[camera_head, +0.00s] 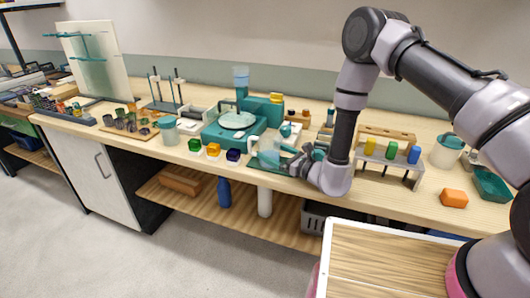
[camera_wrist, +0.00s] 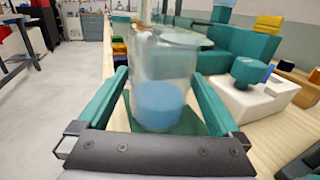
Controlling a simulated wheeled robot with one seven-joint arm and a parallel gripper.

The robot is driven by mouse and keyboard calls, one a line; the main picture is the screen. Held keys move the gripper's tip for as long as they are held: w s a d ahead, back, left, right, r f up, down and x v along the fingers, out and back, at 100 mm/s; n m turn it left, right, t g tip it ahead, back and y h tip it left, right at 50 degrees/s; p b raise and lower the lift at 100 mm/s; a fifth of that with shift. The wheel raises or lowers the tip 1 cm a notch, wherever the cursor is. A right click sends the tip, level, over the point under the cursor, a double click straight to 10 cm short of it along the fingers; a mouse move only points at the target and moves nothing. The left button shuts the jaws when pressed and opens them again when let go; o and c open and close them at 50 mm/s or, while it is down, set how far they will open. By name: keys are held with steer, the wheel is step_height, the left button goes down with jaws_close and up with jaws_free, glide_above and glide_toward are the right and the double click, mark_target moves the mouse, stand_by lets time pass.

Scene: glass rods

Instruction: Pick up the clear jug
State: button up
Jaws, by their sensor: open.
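The clear jug (camera_wrist: 163,80) stands upright in the wrist view, with blue contents in its lower part. It stands on a teal mat (camera_wrist: 185,122). My gripper (camera_wrist: 155,76) is open, with one teal finger on each side of the jug. I cannot tell whether either finger touches the glass. In the head view, the jug (camera_head: 268,150) is near the front edge of the bench, with my gripper (camera_head: 290,160) at its right, partly hiding that area.
A teal machine with a round plate (camera_head: 237,120) stands behind and left of the jug. Small coloured blocks (camera_head: 213,150) lie to its left. A white device with a teal knob (camera_wrist: 255,95) is close to my right finger. A rack with coloured tubes (camera_head: 391,155) stands right of my arm.

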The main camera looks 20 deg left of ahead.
steer(key=shift+x, duration=0.95)
steer(key=c, duration=1.3)
steer(key=shift+r, duration=0.15)
step_height(320, 180, up, 10)
steer(key=shift+f, duration=0.1)
